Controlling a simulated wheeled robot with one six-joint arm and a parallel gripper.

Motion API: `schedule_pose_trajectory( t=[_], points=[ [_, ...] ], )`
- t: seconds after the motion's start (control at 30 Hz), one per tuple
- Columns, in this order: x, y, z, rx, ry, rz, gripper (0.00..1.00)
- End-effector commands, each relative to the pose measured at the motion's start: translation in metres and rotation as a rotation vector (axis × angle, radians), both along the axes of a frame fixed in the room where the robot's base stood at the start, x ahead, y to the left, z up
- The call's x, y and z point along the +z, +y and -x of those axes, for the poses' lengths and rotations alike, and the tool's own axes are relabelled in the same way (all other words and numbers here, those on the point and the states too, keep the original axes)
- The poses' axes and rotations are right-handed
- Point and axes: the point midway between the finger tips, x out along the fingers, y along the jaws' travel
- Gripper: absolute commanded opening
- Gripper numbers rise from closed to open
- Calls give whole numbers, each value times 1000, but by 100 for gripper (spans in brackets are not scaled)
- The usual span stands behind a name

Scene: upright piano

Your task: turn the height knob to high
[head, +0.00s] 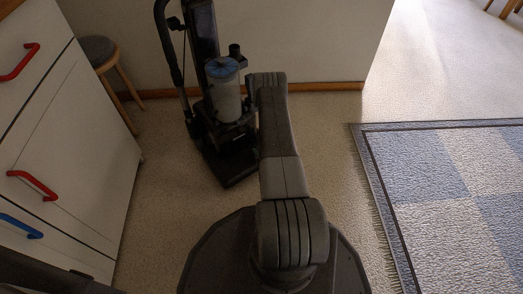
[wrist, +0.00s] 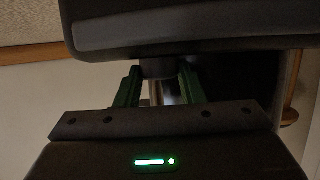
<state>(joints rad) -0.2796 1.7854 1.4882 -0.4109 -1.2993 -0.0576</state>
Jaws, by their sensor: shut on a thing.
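A dark upright vacuum cleaner (head: 232,158) with a clear bin and blue top stands by the wall in the head view. Its dark housing (wrist: 190,28) fills the top of the wrist view. My gripper (wrist: 158,76) has its two green fingers up against the underside of that housing in the picture. They are shut on a small dark grey piece, which appears to be the height knob (wrist: 158,68). The knob's markings and setting cannot be read. In the head view my arm reaches to the vacuum's right side, and the gripper and knob are hidden.
A white cabinet (head: 60,150) with red and blue handles stands at left. A round stool (head: 98,50) is behind it by the wall. A blue patterned rug (head: 440,190) lies at right. Bare carpet is free between the cabinet and the vacuum.

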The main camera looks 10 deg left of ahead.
Motion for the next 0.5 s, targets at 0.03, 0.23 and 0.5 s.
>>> schedule_pose_trajectory(
  t=[0.03,0.23,0.5],
  points=[
    [-1,4,3,-33,3,1,12],
    [-1,6,4,-208,2,1,12],
    [0,9,5,-446,2,-1,12]
  ],
)
